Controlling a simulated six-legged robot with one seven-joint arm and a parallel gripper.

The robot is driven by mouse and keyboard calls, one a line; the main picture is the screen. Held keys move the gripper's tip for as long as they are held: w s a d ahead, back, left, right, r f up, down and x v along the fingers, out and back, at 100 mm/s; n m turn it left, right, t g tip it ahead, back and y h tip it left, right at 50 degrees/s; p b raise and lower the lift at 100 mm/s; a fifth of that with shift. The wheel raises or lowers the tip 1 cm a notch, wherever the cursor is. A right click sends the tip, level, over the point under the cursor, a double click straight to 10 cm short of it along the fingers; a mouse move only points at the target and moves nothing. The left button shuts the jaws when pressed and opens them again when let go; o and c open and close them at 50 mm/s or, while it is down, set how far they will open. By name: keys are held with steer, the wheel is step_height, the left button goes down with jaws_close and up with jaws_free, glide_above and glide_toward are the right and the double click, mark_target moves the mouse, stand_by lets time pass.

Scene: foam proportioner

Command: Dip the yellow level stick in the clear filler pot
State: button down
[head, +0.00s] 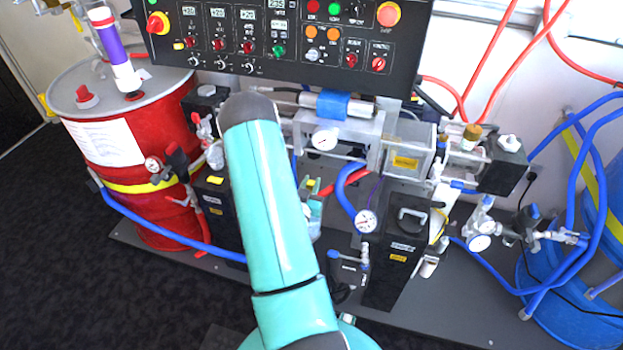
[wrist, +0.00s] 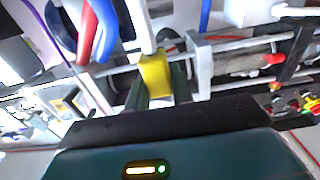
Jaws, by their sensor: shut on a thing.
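My gripper (wrist: 160,88) shows in the wrist view, its two dark fingers shut on the yellow handle of the level stick (wrist: 155,74). A pale, straight rod runs from the yellow part to the top of that view. In the head view my teal arm covers the middle of the machine, and I cannot make out the stick or the fingers there. A small clear vessel with a brown-gold top (head: 468,138), at the right of the machine in the head view, may be the filler pot. I cannot tell the pot in the wrist view.
A black control panel (head: 290,45) overhangs the machine. A red drum (head: 150,215) stands left and a blue drum (head: 575,300) right. Gauges, pipes and blue hoses crowd the space around my arm. The dark floor (head: 90,290) at the lower left is clear.

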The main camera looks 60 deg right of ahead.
steer(key=shift+f, duration=4)
steer(key=shift+r, duration=6.25)
